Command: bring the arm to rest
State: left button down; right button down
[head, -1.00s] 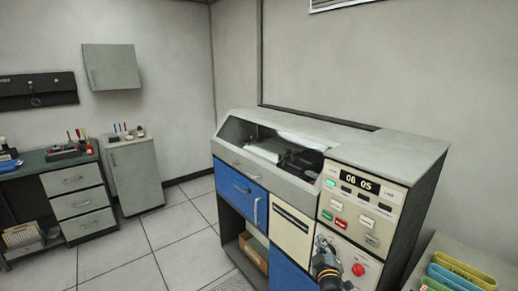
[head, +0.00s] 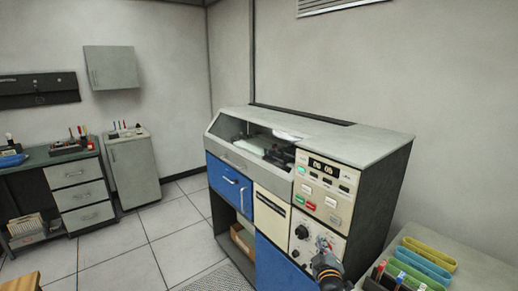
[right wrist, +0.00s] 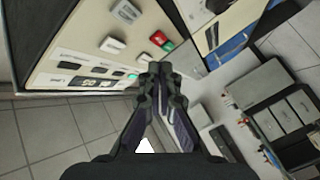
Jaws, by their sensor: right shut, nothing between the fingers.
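My right gripper (head: 325,262) shows at the bottom of the head view, in front of the lower part of the machine's control panel (head: 335,190). In the right wrist view its fingers (right wrist: 161,72) meet at the tips, shut and empty. The panel (right wrist: 72,52) fills the upper left of that view, with red and green buttons beside the fingertips in the picture. I cannot tell the exact gap, but I see no clear contact. My left gripper is not in view.
A side table at lower right bears coloured trays (head: 425,258) and pens. A wooden edge (head: 20,282) shows at lower left. A workbench (head: 60,155) and cabinet (head: 132,170) stand left, with open floor between.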

jog(key=s+d+f+m+g, duration=0.1)
jog(key=s+f+g, duration=0.2)
jog(key=s+f, duration=0.7)
jog(key=s+f+m+g+y, duration=0.1)
jog(key=s+f+g, duration=0.15)
jog(key=f, duration=1.25)
jog(key=s+d+f+m+g, duration=0.1)
jog(key=s+f+m+g, duration=0.15)
jog(key=s+f, duration=0.75)
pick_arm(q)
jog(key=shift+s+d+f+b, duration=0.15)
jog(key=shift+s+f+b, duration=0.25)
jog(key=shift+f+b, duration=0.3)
pick_arm(e)
jog(key=s+d+f+m+g, duration=0.1)
jog(key=s+d+f+g, duration=0.1)
jog(key=s+f, duration=0.4)
jog(key=s+d+f+m+g, duration=0.1)
jog(key=s+f+g, duration=0.2)
jog(key=s, duration=1.4)
jog(key=s+d+f+m+g, duration=0.2)
jog(key=s+f+g, duration=0.1)
jog(key=s+f, duration=0.8)
jog(key=shift+s+d, duration=0.3)
jog(key=shift+s, duration=0.25)
jog(key=shift+f, duration=0.1)
